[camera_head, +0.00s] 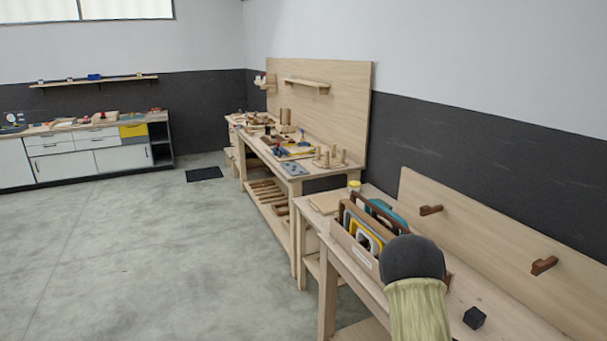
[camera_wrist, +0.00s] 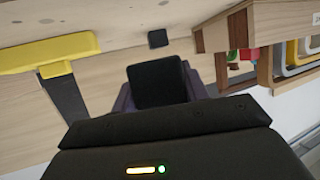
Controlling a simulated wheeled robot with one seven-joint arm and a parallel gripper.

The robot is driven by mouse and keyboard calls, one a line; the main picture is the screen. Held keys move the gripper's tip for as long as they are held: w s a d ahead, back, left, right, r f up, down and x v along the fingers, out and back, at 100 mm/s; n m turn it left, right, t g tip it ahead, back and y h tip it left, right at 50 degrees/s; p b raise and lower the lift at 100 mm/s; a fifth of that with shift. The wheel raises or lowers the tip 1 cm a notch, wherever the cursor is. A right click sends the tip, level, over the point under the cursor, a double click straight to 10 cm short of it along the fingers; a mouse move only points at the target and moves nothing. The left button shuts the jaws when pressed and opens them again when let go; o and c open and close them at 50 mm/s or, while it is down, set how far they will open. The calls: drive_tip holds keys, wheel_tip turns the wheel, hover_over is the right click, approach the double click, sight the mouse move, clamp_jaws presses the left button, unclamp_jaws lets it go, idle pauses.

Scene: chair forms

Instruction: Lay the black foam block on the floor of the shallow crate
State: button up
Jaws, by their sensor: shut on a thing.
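In the wrist view my gripper (camera_wrist: 158,100) is shut on a dark block (camera_wrist: 158,80), which sits between its purplish fingers. It looks like the black foam block and is held above the wooden bench top. A smaller-looking black cube (camera_wrist: 157,38) lies on the bench beyond it; a black cube (camera_head: 474,317) also shows in the head view at the lower right. In the head view my arm hides my gripper and the held block. A wooden crate (camera_head: 352,250) with upright frames in it stands left of my arm. I cannot make out a separate shallow crate.
A yellow-topped thing with a dark stem (camera_wrist: 50,52) is at the wrist view's left. The wooden holder (camera_wrist: 246,25) with coloured frames is at its right. A backboard (camera_head: 500,235) with brown pegs stands behind the bench. Open floor (camera_head: 150,250) lies left.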

drive_tip(key=a+f+n+t+y, duration=0.1)
drive_tip(key=a+f+n+y, duration=0.1)
drive_tip(key=a, duration=0.5)
drive_tip(key=w+a+f+n+t+y, duration=0.1)
drive_tip(key=a+f+n+t+y, duration=0.1)
drive_tip(key=a, duration=0.6)
drive_tip(key=a+f+n+t+y, duration=0.1)
drive_tip(key=a+f+n+y, duration=0.3)
drive_tip(key=a, duration=0.4)
drive_tip(key=shift+w+a+n+y, duration=0.2)
drive_tip(key=shift+w+n+y, duration=0.15)
drive_tip(key=shift+n+y, duration=0.5)
drive_tip(key=s+f, duration=0.6)
drive_tip(key=f, duration=0.5)
drive_tip(key=shift+f, duration=0.1)
drive_tip(key=shift+s+d+m, duration=0.1)
drive_tip(key=shift+d+m, duration=0.25)
drive_tip(key=shift+d, duration=0.5)
